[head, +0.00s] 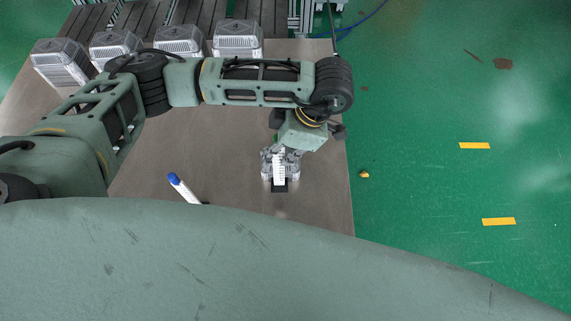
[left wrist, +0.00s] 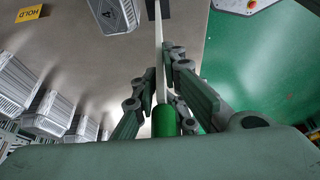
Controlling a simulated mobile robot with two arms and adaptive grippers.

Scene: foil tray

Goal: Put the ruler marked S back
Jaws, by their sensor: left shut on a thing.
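My left gripper (head: 280,166) is over the table near its right edge. A green cylinder (left wrist: 164,121) is between the finger bases, in line with the ruler. No letter S is readable. My right gripper is not in view.
Several silver foil trays (head: 238,39) stand in a row at the table's back left. A blue-capped white marker (head: 183,188) lies near the front, partly hidden by my body. A yellow HOLD sign (left wrist: 28,14) shows in the left wrist view. The table (head: 225,150) between is mostly clear.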

